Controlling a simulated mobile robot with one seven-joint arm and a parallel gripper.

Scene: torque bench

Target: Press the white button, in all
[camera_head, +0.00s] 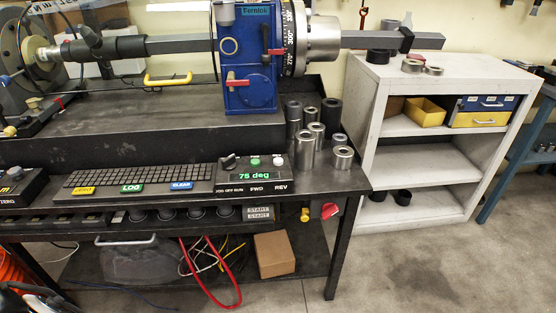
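A small white button (278,161) sits on top of the black control box (245,178), at its right end above the "REV" label. A green button (255,163) is to its left, above "FWD", and a black knob (228,162) is at the left end. My gripper is not seen in this view.
Several metal sockets (305,148) stand just right of the control box. A black keyboard (135,180) lies to its left. The blue torque machine (249,60) rises behind. A grey shelf unit (375,140) stands right of the bench, with open floor (410,265) in front.

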